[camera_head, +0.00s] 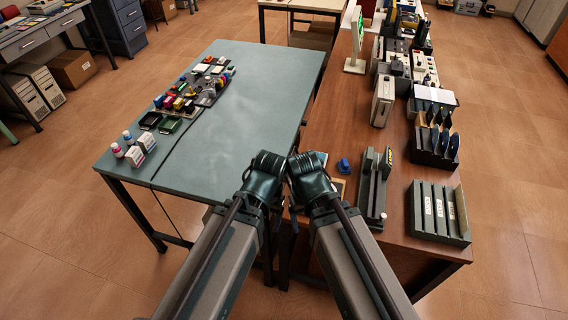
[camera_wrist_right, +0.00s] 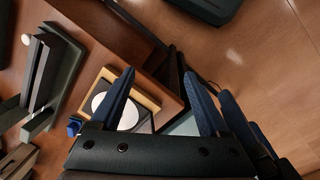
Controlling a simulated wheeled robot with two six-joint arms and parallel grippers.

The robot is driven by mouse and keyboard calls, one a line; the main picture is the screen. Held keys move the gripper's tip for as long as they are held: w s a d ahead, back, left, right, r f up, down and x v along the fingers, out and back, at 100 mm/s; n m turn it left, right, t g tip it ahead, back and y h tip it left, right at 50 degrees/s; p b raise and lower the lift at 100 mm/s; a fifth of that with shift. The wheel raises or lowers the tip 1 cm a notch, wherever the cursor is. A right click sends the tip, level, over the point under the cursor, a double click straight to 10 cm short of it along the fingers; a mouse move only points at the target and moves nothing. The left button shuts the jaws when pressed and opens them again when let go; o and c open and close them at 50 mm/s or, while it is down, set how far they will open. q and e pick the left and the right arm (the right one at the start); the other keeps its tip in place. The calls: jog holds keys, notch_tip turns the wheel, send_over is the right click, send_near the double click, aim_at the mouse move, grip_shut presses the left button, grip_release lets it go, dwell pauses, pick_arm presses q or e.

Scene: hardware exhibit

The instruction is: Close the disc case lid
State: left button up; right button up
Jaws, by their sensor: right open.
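In the right wrist view, a shallow tan-edged square case (camera_wrist_right: 148,102) with a white disc (camera_wrist_right: 128,112) in it lies near the corner of the brown bench. It looks like the disc case, with the disc exposed; I cannot make out its lid clearly. My right gripper (camera_wrist_right: 159,75) is open, with its two blue fingers apart and one partly covering the case. In the head view, my right wrist (camera_head: 308,176) hides most of the case; a tan edge (camera_head: 338,187) shows beside it. My left gripper (camera_head: 266,170) is beside the right one; its fingertips are hidden.

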jog(key=shift+w, duration=0.15)
jog(key=shift+d, duration=0.1)
